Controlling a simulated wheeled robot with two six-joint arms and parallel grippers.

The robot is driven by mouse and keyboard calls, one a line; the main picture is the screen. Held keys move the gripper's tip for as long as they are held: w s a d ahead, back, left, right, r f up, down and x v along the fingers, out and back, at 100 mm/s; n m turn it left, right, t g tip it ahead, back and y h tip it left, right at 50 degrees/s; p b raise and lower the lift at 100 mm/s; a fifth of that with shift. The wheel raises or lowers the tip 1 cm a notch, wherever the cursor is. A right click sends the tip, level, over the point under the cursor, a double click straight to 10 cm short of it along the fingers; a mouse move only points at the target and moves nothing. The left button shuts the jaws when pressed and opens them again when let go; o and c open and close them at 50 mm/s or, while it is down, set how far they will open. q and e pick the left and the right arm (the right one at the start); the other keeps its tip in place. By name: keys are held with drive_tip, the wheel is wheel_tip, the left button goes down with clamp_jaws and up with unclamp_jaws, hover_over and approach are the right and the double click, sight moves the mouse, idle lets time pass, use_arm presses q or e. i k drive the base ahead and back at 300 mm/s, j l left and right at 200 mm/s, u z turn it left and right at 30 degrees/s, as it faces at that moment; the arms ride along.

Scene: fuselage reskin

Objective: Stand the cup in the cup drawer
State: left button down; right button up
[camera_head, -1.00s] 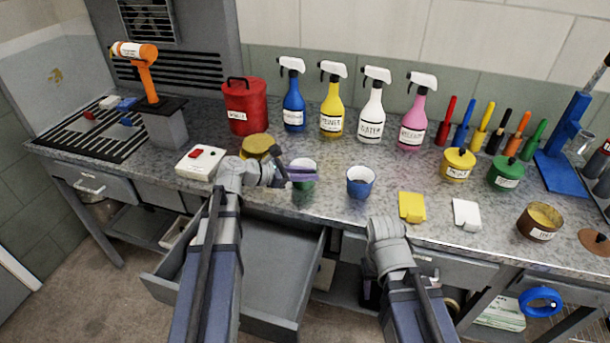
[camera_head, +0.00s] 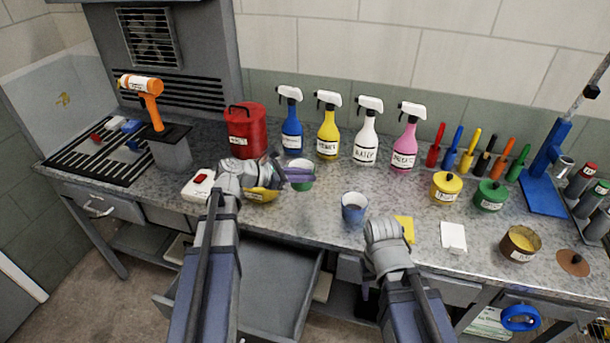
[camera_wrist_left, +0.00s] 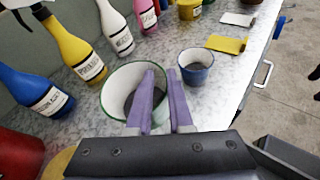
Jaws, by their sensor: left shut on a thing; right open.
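The cup, white inside with a green rim, shows at the bench's middle in the head view (camera_head: 301,184) and in the left wrist view (camera_wrist_left: 122,88). My left gripper (camera_head: 298,174) is shut on its wall, with one purple finger inside and one outside, as the left wrist view (camera_wrist_left: 160,100) shows. The cup is upright or nearly so; any gap under it is hard to judge. An open grey drawer (camera_head: 275,285), with its visible floor bare, is under the bench front, partly hidden by my left arm. My right gripper (camera_head: 365,292) is low before the bench, its fingers mostly hidden.
A blue cup (camera_head: 354,207) stands right of the held cup. A yellow tin (camera_head: 262,195) and a white box with a red button (camera_head: 198,185) are left. Several spray bottles (camera_head: 328,130) line the back. Yellow (camera_head: 405,228) and white (camera_head: 453,236) pieces lie near the front.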

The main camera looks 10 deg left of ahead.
sight(278, 302)
drive_tip(key=k+j+z, duration=0.3)
drive_tip(key=k+j, duration=0.2)
drive_tip(key=k+j+z, duration=0.3)
drive_tip(key=k, duration=0.3)
